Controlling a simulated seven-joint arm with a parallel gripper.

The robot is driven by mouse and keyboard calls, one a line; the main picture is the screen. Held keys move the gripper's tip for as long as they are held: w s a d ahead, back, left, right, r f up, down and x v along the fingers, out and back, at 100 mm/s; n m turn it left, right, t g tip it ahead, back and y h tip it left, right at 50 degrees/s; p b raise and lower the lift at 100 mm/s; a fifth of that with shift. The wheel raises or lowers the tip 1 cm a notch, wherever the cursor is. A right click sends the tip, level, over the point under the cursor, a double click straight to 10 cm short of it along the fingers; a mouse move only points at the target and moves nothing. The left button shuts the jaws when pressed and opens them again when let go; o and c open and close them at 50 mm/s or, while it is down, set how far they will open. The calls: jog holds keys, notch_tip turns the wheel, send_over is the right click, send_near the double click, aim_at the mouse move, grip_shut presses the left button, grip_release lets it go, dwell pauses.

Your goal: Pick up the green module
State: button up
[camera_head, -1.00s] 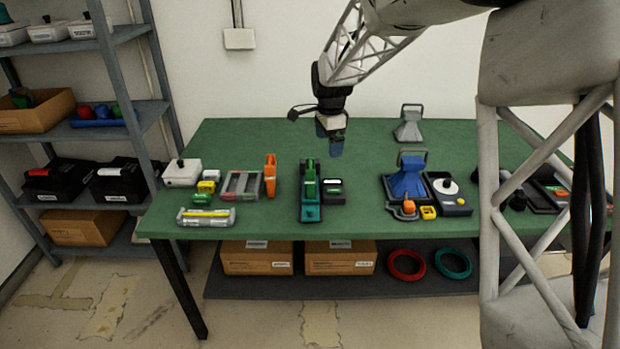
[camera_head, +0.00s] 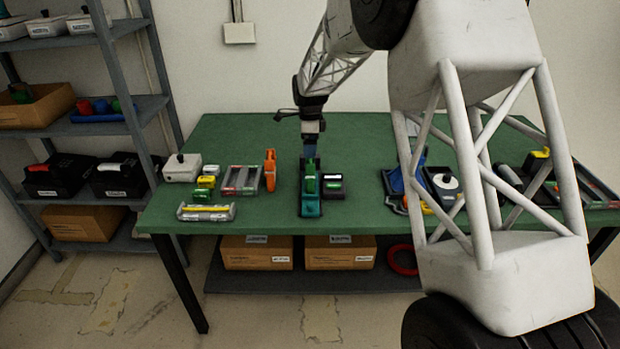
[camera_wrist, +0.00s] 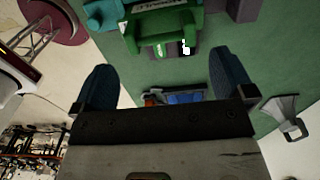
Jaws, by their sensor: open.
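A green module (camera_head: 310,177) stands upright in a dark and teal holder (camera_head: 311,206) near the middle of the green table. It also shows in the wrist view (camera_wrist: 160,22), just beyond the fingertips at the top, with its upper part cut off by the frame. My gripper (camera_head: 310,148) is above and behind the module in the head view, fingers pointing down. In the wrist view, its two blue fingers (camera_wrist: 165,78) are spread wide with nothing held between them. Whether a finger touches the holder cannot be told.
An orange tool (camera_head: 269,170), grey tray (camera_head: 241,179) and small green block (camera_head: 203,193) lie left. My arm hides much of the table's right side.

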aim_at(310, 162)
jog(key=shift+f, duration=1.3)
jog(key=shift+f, duration=2.6)
jog(key=c, duration=1.2)
jog(key=shift+r, duration=0.1)
jog(key=shift+r, duration=4.95)
